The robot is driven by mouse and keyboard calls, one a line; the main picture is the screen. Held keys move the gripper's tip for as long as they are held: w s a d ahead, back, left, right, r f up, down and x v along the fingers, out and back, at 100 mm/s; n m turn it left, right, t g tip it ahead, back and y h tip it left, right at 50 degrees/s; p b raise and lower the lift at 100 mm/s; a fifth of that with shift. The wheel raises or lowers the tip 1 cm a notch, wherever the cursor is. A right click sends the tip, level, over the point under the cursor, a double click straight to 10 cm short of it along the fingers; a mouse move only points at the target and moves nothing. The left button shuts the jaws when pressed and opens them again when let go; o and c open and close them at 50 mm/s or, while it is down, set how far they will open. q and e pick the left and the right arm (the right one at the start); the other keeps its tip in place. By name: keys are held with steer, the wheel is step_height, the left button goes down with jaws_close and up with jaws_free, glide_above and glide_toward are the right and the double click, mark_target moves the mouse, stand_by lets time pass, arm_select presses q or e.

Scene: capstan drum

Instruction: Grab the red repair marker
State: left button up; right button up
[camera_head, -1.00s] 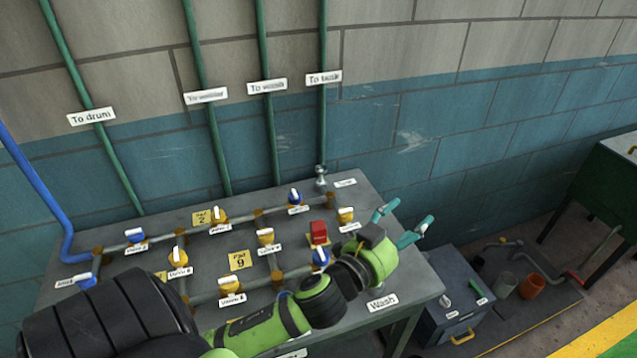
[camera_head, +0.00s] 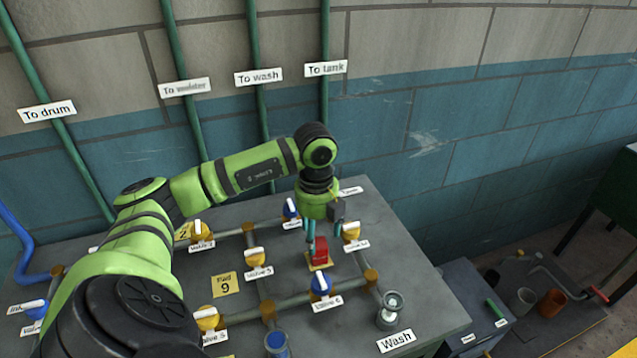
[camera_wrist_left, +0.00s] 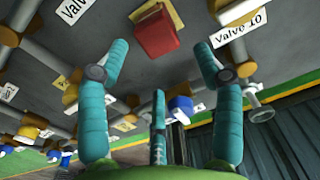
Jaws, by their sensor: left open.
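The red repair marker (camera_head: 319,250) is a small red block on a yellow pad on the grey valve table (camera_head: 440,308), between the blue valve 6 (camera_head: 320,284) and a yellow valve (camera_head: 351,231). My left gripper (camera_head: 320,236) points down just above and behind it, with teal fingers. In the left wrist view the red marker (camera_wrist_left: 154,30) appears beyond and between the spread fingertips (camera_wrist_left: 160,50). The fingers are open and empty; I cannot tell whether one touches the marker. My right gripper is not in view.
Pipes and several yellow and blue valves surround the marker. A yellow "Pad 9" plate (camera_head: 224,285) lies to the left. A metal fitting (camera_head: 389,309) stands near the "Wash" label. A low cabinet (camera_head: 470,290) is at the right. The wall with green pipes is behind.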

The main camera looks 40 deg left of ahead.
mark_target(319, 245)
arm_select(q)
steer(key=shift+s+a+f, duration=0.1)
steer(key=shift+a+f, duration=0.15)
steer(key=shift+f, duration=0.05)
steer(key=shift+s+f+p, duration=0.1)
steer(key=shift+f+p, duration=0.15)
steer(key=shift+p, duration=0.15)
steer(key=f, duration=0.2)
steer(key=f+p, duration=0.1)
steer(key=f, duration=0.1)
steer(key=w+f+p, duration=0.1)
steer(key=shift+d+f, duration=0.1)
steer(key=shift+f, duration=0.3)
jaws_close()
